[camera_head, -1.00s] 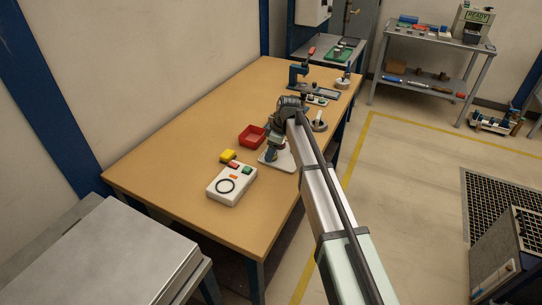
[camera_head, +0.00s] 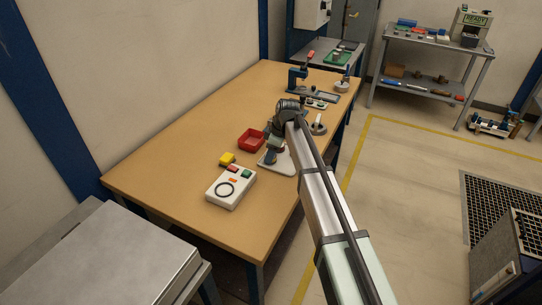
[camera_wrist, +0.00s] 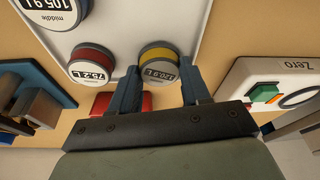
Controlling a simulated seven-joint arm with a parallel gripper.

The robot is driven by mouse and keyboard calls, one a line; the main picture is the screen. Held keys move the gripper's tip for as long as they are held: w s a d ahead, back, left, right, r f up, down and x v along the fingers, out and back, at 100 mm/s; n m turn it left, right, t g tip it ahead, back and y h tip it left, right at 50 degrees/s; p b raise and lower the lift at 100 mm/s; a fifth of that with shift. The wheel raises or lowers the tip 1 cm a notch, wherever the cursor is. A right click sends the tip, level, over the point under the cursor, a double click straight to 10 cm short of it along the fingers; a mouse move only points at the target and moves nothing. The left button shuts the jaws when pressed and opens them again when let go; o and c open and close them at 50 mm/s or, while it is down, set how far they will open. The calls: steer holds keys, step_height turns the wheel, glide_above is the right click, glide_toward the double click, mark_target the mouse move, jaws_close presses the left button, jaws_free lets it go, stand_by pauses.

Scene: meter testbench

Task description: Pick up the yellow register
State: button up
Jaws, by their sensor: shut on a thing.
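The yellow register (camera_wrist: 158,54) is a round piece with a yellow band and a label reading 120.9 L. It stands on a pale plate (camera_wrist: 195,20) in the wrist view. My gripper (camera_wrist: 162,88) is shut on it, with one blue-grey finger on each side. In the head view my gripper (camera_head: 273,146) is small and dark over the pale plate (camera_head: 283,164), and my arm hides most of the registers there. A red-banded register (camera_wrist: 92,54) reading 75.2 L sits just left of the left finger, and one reading 105.9 L (camera_wrist: 58,8) is at the top left.
A white box (camera_head: 231,187) marked Zero, with a green button, stands to the right in the wrist view (camera_wrist: 245,75). A red tray (camera_head: 251,140) lies close to my gripper. A blue clamp stand (camera_head: 297,78) stands farther back.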

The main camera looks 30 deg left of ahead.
step_height(320, 180, up, 9)
steer(key=s+a+r+n, duration=0.25)
steer(key=s+a, duration=0.65)
steer(key=s, duration=0.5)
steer(key=s+d+n+g, duration=0.1)
steer(key=s+d+n, duration=0.2)
steer(key=s, duration=0.5)
steer(key=shift+s+d+r+g+h, duration=0.25)
steer(key=shift+s+d+g+h, duration=0.05)
steer(key=shift+s, duration=0.05)
steer(key=shift+f+n, duration=0.25)
steer(key=shift+f, duration=1.65)
steer(key=shift+f, duration=2.4)
stand_by(0.7)
